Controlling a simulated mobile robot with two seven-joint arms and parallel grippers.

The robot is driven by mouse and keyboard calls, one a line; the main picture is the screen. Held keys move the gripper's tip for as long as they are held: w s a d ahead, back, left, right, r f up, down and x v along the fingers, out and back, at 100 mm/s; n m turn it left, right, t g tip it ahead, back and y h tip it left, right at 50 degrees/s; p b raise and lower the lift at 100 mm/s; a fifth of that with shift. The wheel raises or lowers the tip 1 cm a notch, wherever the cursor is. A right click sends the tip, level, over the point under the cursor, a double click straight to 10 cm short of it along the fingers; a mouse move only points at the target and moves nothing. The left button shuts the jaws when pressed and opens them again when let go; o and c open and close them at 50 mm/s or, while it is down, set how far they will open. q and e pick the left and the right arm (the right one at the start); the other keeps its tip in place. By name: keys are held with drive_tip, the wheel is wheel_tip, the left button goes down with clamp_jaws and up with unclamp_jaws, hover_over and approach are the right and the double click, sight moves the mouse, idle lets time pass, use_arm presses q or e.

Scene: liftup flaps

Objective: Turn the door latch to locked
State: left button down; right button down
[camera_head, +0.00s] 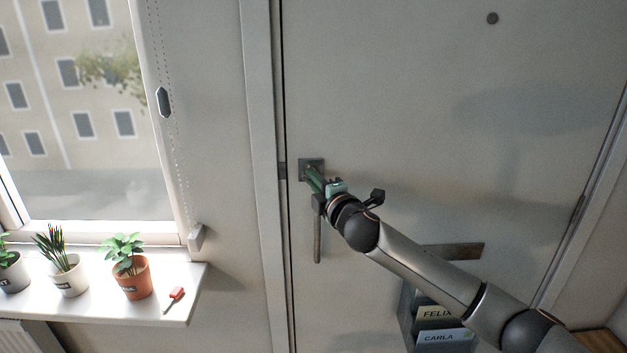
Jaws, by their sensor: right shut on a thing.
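The pale grey door (420,110) stands shut in its frame in the head view. The latch (311,167) is a small square dark plate near the door's left edge. A long bar handle (318,235) hangs down just below it. My right arm reaches in from the lower right, and my right gripper (314,177) is at the latch plate, shut on the latch's turning part. The fingers and wrist hide that part, so its angle cannot be told. My left gripper is not in view.
A window sill (180,308) at the left holds several potted plants (131,278) and a red-handled screwdriver (175,298). A mail holder with name cards (440,318) hangs on the lower door, below my right arm.

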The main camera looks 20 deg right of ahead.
drive_tip(key=c, duration=0.9)
unclamp_jaws()
drive_tip(key=shift+s, duration=0.15)
drive_tip(key=s, duration=0.4)
drive_tip(key=s+d+b, duration=0.1)
drive_tip(key=s, duration=0.3)
drive_tip(key=s+b, duration=0.1)
drive_tip(key=s, duration=0.3)
drive_tip(key=shift+s+d, duration=0.1)
drive_tip(key=shift+d, duration=0.15)
